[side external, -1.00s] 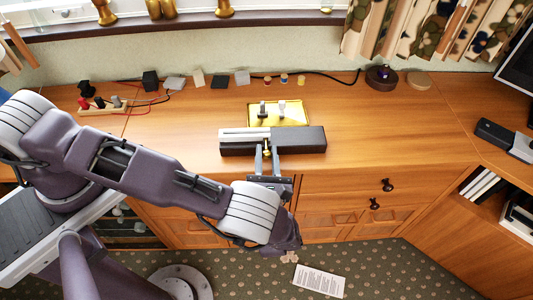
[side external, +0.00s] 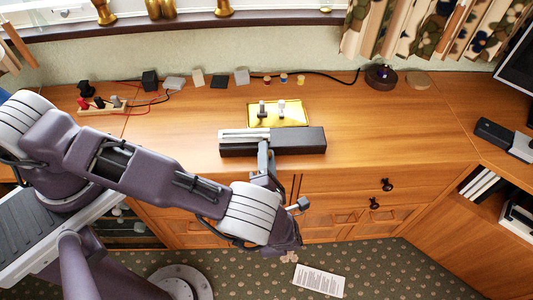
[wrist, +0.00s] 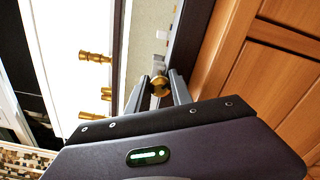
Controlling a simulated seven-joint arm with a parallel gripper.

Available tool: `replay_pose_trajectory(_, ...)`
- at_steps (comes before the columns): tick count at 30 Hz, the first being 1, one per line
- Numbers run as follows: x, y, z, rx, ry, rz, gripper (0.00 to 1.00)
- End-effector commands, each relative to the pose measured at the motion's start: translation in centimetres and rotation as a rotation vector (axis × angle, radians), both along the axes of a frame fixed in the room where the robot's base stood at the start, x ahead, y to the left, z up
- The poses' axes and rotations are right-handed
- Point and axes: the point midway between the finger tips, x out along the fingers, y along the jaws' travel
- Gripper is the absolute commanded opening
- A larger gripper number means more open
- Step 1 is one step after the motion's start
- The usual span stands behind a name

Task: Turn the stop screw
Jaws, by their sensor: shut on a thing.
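The stop screw (wrist: 159,86) has a round brass knob, seen in the wrist view between my two fingertips. It projects from the front of a dark block (side external: 304,142) with a pale metal strip (side external: 243,135) on its top left, lying along the counter's front edge. My gripper (wrist: 158,90) is shut on the knob, one finger on each side. In the side view my gripper (side external: 264,150) reaches the block's front from below, turned nearly edge-on, and hides the knob there.
A brass tray (side external: 298,122) with two small upright pieces stands behind the block. Several small blocks, wires and a terminal strip (side external: 103,107) lie at the back left. A dark round base (side external: 381,78) stands at the back right. The counter to the block's right is clear.

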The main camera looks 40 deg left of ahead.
Motion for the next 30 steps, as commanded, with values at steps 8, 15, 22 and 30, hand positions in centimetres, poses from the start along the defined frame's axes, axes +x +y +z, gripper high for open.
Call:
replay_pose_trajectory(8,0.03,0.02,-0.06,0.183,0.180,-0.001,0.00)
replay_pose_trajectory(15,0.03,0.08,-0.07,0.326,0.320,0.001,0.00)
replay_pose_trajectory(22,0.03,0.12,-0.07,0.427,0.418,0.002,0.00)
replay_pose_trajectory(30,0.03,0.13,-0.08,0.490,0.480,0.002,0.00)
